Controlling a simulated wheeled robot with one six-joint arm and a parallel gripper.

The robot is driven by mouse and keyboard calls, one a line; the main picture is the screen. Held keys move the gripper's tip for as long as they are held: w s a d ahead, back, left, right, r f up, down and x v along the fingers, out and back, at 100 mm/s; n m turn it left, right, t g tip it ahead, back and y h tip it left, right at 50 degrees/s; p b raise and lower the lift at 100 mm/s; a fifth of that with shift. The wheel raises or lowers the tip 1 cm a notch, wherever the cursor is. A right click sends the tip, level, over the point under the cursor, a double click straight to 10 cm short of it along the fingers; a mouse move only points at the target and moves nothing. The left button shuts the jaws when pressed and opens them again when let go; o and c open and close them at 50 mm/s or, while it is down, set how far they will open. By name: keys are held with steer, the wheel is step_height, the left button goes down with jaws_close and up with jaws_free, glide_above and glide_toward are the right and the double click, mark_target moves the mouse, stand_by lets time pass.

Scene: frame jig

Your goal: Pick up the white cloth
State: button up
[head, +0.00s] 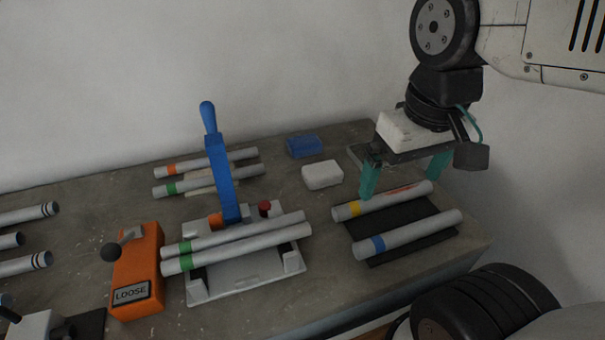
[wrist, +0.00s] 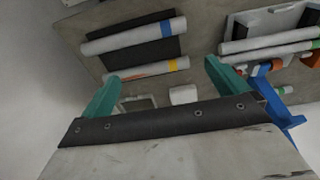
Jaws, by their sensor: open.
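The white cloth (head: 322,175) looks like a small folded pad with rounded corners. It lies flat on the grey table, in front of the blue pad and left of my gripper. It also shows in the wrist view (wrist: 183,95), partly cut off by my gripper's body. My gripper (head: 403,182) has two teal fingers spread wide, with nothing held between them. It hangs at the back right of the table, right of the cloth, just behind the yellow-banded tube. The fingers also show in the wrist view (wrist: 161,76).
A blue pad (head: 304,146) lies behind the cloth. Yellow-banded (head: 385,201) and blue-banded (head: 410,234) tubes lie on a dark mat. A white jig (head: 250,277) with a tall blue lever (head: 221,177) and green-banded tubes stands left. An orange box (head: 138,272) reads LOOSE.

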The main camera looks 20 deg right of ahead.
steer(key=w+a+f, duration=0.1)
steer(key=w+f, duration=0.1)
steer(key=w, duration=0.9)
steer(key=g, duration=0.1)
glide_above(323, 169)
steer(key=f, duration=0.4)
steer(key=shift+s+d+f, duration=0.15)
steer(key=shift+s+f, duration=0.15)
steer(key=shift+s, duration=0.05)
steer(key=shift+w+f, duration=0.25)
steer(key=shift+f, duration=0.4)
steer(key=f, duration=0.7)
steer(key=shift+w+a, duration=0.1)
steer(key=shift+a, duration=0.1)
steer(key=c, duration=1)
